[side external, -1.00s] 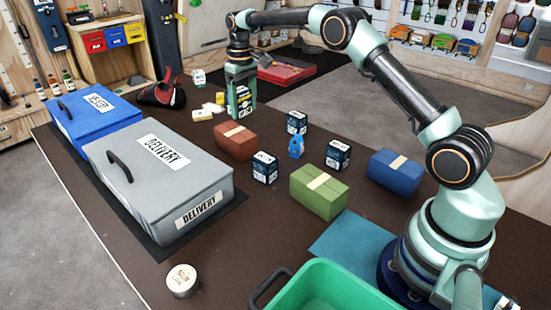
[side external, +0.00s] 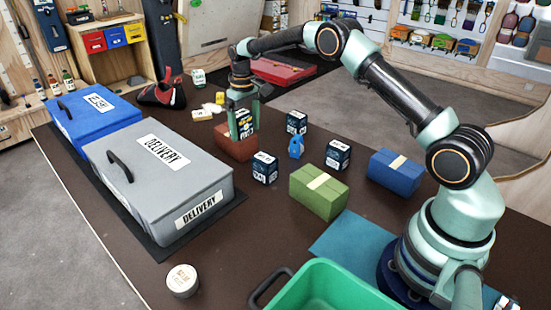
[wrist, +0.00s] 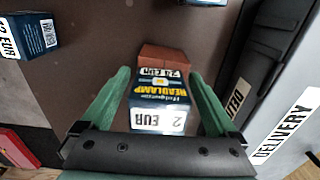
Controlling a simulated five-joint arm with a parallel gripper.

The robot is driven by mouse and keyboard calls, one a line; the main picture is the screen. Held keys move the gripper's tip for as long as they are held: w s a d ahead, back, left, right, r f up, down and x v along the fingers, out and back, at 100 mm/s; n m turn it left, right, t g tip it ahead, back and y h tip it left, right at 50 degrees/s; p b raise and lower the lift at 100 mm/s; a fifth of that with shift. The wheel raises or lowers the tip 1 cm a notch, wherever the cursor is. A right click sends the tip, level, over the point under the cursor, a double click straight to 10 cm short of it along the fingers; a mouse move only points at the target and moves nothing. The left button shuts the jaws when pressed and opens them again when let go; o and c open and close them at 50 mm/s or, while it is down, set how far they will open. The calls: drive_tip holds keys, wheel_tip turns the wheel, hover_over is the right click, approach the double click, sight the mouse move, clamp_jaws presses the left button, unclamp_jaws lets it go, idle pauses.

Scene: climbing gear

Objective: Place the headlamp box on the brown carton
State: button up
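The headlamp box (side external: 242,124), dark with yellow and white print, is between the fingers of my gripper (side external: 243,113). The brown carton (side external: 236,151) lies on the dark table. The headlamp box overlaps its upper part in the side view; I cannot tell whether they touch. In the wrist view the brown carton (wrist: 164,56) shows past the far end of the headlamp box, partly hidden by it.
Small dark boxes (side external: 265,168) and a blue item (side external: 296,147) stand right of the brown carton. A green carton (side external: 319,193) and a blue carton (side external: 396,172) lie farther right. A grey delivery case (side external: 160,195) stands left. A green bin (side external: 325,285) is in front.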

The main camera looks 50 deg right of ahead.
sight(244, 115)
wheel_tip(244, 115, up, 12)
drive_tip(key=shift+f, duration=0.2)
drive_tip(key=shift+s+r, duration=0.1)
drive_tip(key=shift+r, duration=0.5)
drive_tip(key=s+a+r+t, duration=0.3)
drive_tip(key=s+a+r, duration=0.2)
drive_tip(key=s+r, duration=0.65)
drive_tip(key=s+a+f+t, duration=0.1)
drive_tip(key=s+f, duration=0.2)
drive_tip(key=s, duration=0.5)
drive_tip(key=s+a+f+t, duration=0.1)
drive_tip(key=s+f, duration=0.3)
drive_tip(key=s, duration=0.4)
drive_tip(key=shift+a+t, duration=0.25)
drive_tip(key=shift+t, duration=0.05)
